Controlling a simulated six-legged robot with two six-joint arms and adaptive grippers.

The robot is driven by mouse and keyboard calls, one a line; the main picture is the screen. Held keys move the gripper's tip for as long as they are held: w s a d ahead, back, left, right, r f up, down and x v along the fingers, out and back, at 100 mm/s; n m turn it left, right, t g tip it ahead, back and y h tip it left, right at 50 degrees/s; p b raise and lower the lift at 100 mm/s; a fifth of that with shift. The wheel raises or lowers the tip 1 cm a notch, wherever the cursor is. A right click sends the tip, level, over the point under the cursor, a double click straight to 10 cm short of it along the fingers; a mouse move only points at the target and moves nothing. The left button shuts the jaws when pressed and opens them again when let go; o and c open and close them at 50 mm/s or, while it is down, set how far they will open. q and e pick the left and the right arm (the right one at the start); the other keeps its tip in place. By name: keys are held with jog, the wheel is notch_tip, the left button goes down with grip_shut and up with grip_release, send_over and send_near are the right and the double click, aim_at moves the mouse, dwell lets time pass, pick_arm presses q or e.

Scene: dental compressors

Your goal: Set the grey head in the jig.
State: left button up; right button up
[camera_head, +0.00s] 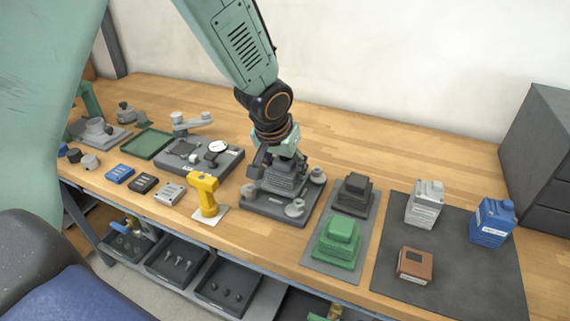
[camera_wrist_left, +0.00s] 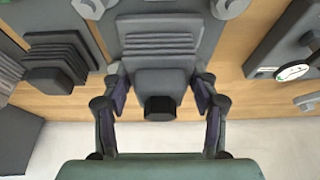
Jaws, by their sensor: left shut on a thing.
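The grey head (camera_head: 284,184), a stepped, finned block, is at the jig (camera_head: 262,208), a dark grey plate with round clamps. My left gripper (camera_head: 281,160) is above it, shut on its upper block. In the left wrist view the grey head (camera_wrist_left: 160,82) sits between the two fingers of my left gripper (camera_wrist_left: 158,88), its fins pointing to the top of the picture. The jig plate (camera_wrist_left: 205,35) shows beneath it. I cannot tell whether the head's underside touches the jig, as its base is partly hidden. My right gripper is not in view.
Right of the jig, a grey mat (camera_head: 318,259) holds a dark finned head (camera_head: 354,193) and a green one (camera_head: 337,240). A yellow tool (camera_head: 207,195) stands close to its left. A plate with a dial gauge (camera_head: 218,147) lies farther left. Bare wood is behind the jig.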

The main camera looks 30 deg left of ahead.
pick_arm(q)
jog(key=shift+s+a, duration=0.1)
jog(key=shift+w, duration=0.25)
jog(key=shift+s, duration=0.25)
jog(key=shift+w+f+b, duration=0.1)
jog(key=shift+b, duration=0.3)
jog(key=shift+s+a, duration=0.1)
jog(key=shift+s, duration=0.1)
jog(key=shift+w, duration=0.15)
dwell(0.3)
jog(key=shift+f, duration=0.1)
jog(key=shift+f+b, duration=0.65)
jog(key=shift+b, duration=0.2)
dwell(1.2)
